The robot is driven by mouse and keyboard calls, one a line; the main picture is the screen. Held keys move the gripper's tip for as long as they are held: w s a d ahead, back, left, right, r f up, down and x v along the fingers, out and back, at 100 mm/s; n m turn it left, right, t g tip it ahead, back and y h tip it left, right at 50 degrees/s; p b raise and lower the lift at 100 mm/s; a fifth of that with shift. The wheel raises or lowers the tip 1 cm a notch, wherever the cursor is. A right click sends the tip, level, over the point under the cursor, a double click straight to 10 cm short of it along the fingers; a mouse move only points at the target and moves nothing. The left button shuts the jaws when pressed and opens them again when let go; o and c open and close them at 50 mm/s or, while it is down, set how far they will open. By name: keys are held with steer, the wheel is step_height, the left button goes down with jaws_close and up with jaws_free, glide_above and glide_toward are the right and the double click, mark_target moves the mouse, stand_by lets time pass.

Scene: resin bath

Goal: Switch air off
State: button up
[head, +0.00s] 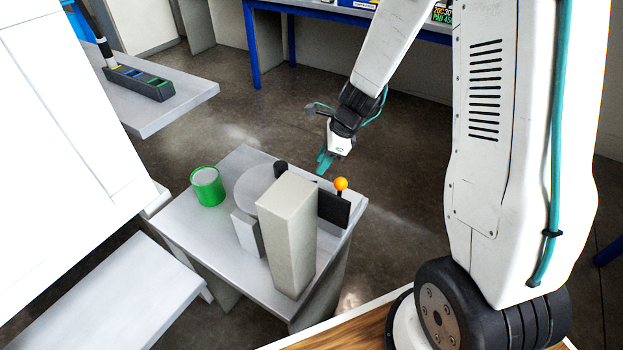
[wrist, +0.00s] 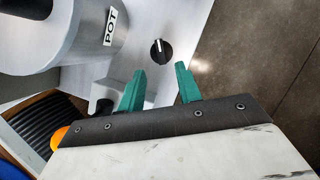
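A round black knob (wrist: 161,51) with a white pointer line sits on a light grey surface in the wrist view. The line points roughly toward the top of the picture. My gripper (wrist: 160,78) has its two teal fingers apart, with nothing between them; the knob lies beyond the fingertips, apart from them. In the head view my gripper (head: 323,164) hangs over the far right edge of the grey bench (head: 188,232). An orange ball (head: 341,184) stands on top of a black plate (head: 334,208). I see no label reading air.
A grey pot (wrist: 85,30), labelled POT, is left of the knob. A tall beige block (head: 287,235) stands at the bench's near side. A green can (head: 207,187) stands at the left. The floor beyond the bench is clear.

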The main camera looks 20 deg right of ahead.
steer(key=x, duration=0.8)
steer(key=shift+d, duration=0.15)
jaws_close()
